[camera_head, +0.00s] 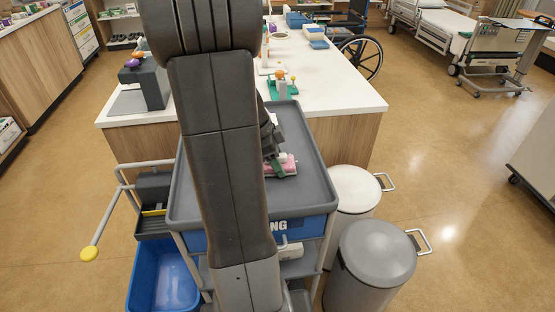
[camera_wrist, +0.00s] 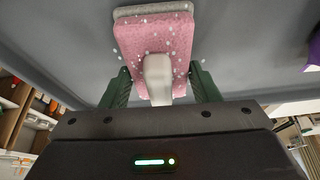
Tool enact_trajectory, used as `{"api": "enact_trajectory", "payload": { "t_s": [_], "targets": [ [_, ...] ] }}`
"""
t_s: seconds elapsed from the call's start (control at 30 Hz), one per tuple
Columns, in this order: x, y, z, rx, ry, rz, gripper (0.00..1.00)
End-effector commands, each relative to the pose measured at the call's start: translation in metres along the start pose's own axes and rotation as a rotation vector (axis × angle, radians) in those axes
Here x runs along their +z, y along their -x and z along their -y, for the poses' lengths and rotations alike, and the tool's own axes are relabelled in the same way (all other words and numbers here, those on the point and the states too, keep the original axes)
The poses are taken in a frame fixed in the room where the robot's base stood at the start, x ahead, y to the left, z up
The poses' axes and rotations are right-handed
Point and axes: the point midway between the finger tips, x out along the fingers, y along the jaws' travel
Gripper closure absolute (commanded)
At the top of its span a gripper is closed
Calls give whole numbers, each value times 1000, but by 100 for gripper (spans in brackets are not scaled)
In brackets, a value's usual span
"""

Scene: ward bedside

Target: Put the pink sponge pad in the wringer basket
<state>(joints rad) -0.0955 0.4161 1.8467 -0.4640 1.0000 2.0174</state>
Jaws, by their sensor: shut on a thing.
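The pink sponge pad (camera_head: 289,164) is at the top tray of the grey cart, partly hidden by my arm in the head view. In the wrist view the pad (camera_wrist: 150,38) is pink with white specks, has a pale grey layer at its far edge and a whitish grip (camera_wrist: 158,80). My gripper (camera_wrist: 160,78) has its green fingers on either side of this grip and is shut on the pad. I cannot tell whether the pad touches the tray. The dark grey wringer basket (camera_head: 153,188) stands left of the cart, above a blue bucket (camera_head: 170,280).
The wringer's lever ends in a yellow knob (camera_head: 89,254). The cart tray (camera_head: 312,184) has a raised rim. Two bins (camera_head: 375,255) stand right of the cart. A white-topped counter (camera_head: 335,85) behind holds a grey box (camera_head: 145,82) and a green stand (camera_head: 282,88).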

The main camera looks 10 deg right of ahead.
Motion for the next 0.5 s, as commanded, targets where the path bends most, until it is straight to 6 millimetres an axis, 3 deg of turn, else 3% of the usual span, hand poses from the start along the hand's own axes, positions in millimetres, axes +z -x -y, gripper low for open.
{"api": "enact_trajectory", "payload": {
  "t_s": [0.13, 0.17, 0.27, 0.5],
  "targets": [
    [2, -5, 0, 0, 0, 0, 63],
    [2, -4, 0, 0, 0, 0, 41],
    [1, -3, 0, 0, 0, 0, 23],
    [1, -3, 0, 0, 0, 0, 23]
  ]
}}
